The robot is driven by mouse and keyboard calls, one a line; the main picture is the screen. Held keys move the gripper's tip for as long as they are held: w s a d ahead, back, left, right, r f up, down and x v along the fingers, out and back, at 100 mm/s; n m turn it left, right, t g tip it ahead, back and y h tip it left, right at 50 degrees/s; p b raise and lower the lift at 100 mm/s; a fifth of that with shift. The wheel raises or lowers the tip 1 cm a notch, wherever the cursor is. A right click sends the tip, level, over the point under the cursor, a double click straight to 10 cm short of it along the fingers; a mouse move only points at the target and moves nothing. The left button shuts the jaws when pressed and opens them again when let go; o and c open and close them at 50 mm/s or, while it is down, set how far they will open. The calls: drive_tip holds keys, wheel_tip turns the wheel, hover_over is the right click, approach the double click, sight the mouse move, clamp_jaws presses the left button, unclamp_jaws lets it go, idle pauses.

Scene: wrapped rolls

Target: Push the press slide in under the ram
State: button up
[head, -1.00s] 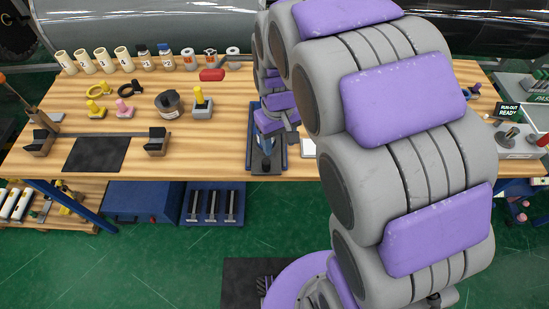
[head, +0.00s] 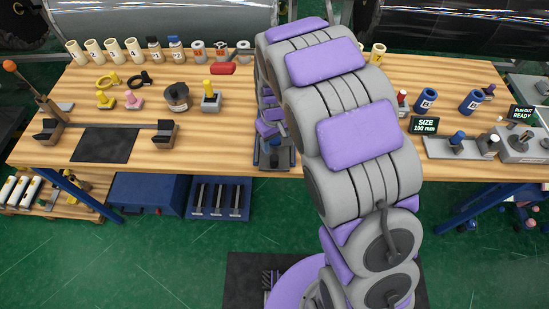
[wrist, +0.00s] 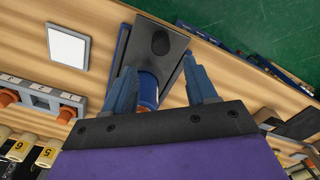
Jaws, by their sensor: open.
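A dark grey slide plate (wrist: 160,38) with a small hole in it lies in a blue-edged frame on the table in the wrist view. A blue cylinder (wrist: 148,92) stands at its near end. My gripper (wrist: 160,78) is open, with one blue finger on each side of the cylinder; whether either finger touches it I cannot tell. In the head view the dark frame (head: 273,158) shows at the table's front edge, mostly behind my arm. The ram cannot be made out, and the gripper is largely hidden there.
A white square pad (wrist: 68,47) lies beside the frame. A size display (head: 425,125) and blue rolls (head: 426,99) stand to the right. Bare wood lies left of the frame.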

sight(274, 157)
wheel_tip(274, 157, down, 10)
drive_tip(key=shift+r+b, duration=0.15)
drive_tip(key=shift+b, duration=0.4)
clamp_jaws()
idle(0.4)
